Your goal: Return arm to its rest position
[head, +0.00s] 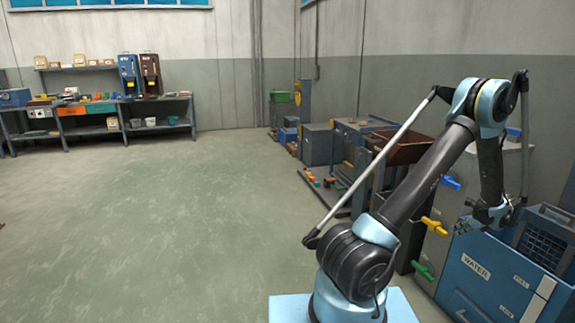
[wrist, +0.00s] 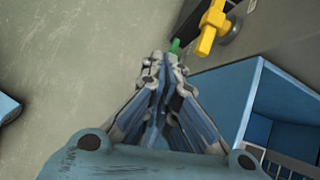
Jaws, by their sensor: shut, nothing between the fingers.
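My arm rises from its base at the lower middle of the head view, bends at the top right and hangs down to my gripper (head: 466,226). My gripper is in front of the grey cabinet, just above and left of the blue WATER unit. In the wrist view my gripper (wrist: 163,60) points down with its fingers together and nothing between them. A yellow valve handle (wrist: 211,26) and a green handle (wrist: 175,45) show just beyond the fingertips; whether they touch is hard to tell.
The blue WATER unit (head: 488,282) stands at lower right. Yellow (head: 434,226), blue (head: 451,183) and green (head: 422,270) handles stick out from the grey cabinet. A brown bin (head: 399,147) is behind my arm. The floor (head: 150,220) at left is clear; benches line the far wall.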

